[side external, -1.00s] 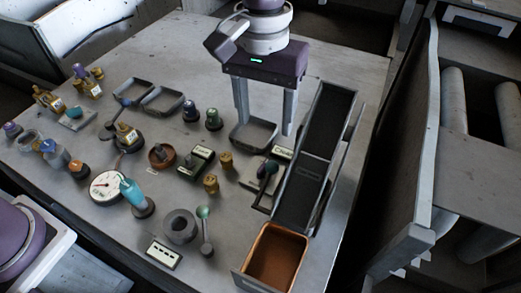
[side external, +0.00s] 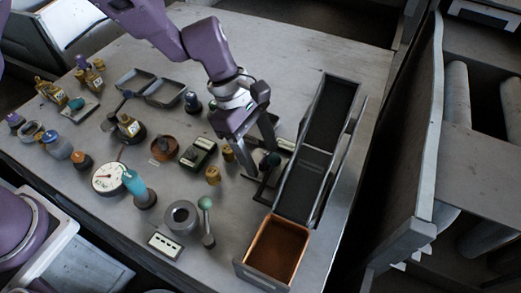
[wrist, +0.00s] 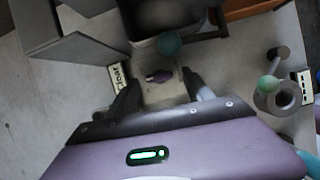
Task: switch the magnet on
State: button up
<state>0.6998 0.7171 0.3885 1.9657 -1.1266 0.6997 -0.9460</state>
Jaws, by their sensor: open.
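A dark lever with a round green knob (side external: 273,159) stands on a pale plate beside the long black chute. In the wrist view the knob (wrist: 169,43) shows just beyond my fingers. A partly hidden label (wrist: 118,77) lies beside the left finger. My gripper (side external: 262,164) is open, tilted, and low over this plate; its fingers partly hide the lever in the side view. I cannot tell whether they touch it. No part is clearly readable as the magnet.
The chute (side external: 307,180) and an orange-brown bin (side external: 274,250) stand to the right. Brass pieces (side external: 213,175), a green-knobbed lever (side external: 206,218), a grey ring (side external: 182,217) and a dial (side external: 107,178) lie left. The table's far right is clear.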

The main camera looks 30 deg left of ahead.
jog(key=shift+d+f, duration=0.1)
jog(key=shift+f, duration=0.1)
grip_shut()
jog(key=m+g, duration=0.1)
jog(key=m, duration=0.1)
jog(key=shift+w+m, duration=0.2)
jog(key=shift+m, duration=0.2)
jog(key=shift+w+d+m+g+y, duration=0.1)
jog(key=shift+m+g+y, duration=0.4)
jog(key=shift+m, duration=1.1)
jog(key=shift+r, duration=0.1)
grip_release()
